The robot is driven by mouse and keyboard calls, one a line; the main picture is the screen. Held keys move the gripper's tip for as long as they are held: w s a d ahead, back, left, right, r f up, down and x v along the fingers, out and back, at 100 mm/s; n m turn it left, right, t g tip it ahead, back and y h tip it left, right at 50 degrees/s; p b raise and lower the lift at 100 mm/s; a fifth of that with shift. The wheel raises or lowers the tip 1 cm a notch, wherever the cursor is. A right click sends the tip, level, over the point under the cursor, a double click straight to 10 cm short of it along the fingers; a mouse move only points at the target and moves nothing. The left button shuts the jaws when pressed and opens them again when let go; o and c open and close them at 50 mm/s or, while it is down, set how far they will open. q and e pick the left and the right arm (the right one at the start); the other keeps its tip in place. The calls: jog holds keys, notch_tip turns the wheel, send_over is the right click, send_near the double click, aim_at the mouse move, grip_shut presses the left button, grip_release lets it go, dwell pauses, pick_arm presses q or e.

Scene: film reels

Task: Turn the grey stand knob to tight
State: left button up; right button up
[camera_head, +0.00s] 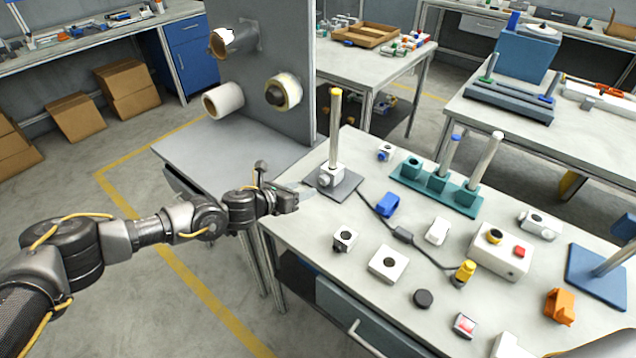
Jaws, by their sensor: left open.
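The grey stand has a dark grey base plate (345,188) at the back left corner of the worktable, with an upright pale post (335,130) tipped yellow. A light grey block with a round knob (324,180) sits at the foot of the post. Whether the knob is tight or loose cannot be told at this size. My left gripper (303,192) reaches in from the left over the table's left edge. It is open, low and just left of the stand, apart from the knob as far as I can see. My right gripper is out of view.
A teal base with posts (437,188) stands right of the grey stand. A blue block (387,204), a cable with a yellow plug (465,271) and a white button box (499,251) lie nearby. A grey upright panel (290,60) with rolls rises behind my left gripper.

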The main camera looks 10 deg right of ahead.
aim_at(322, 182)
pick_arm(q)
jog(key=x, duration=0.8)
jog(key=shift+d, duration=0.1)
jog(key=shift+c, duration=0.5)
jog(key=c, duration=0.9)
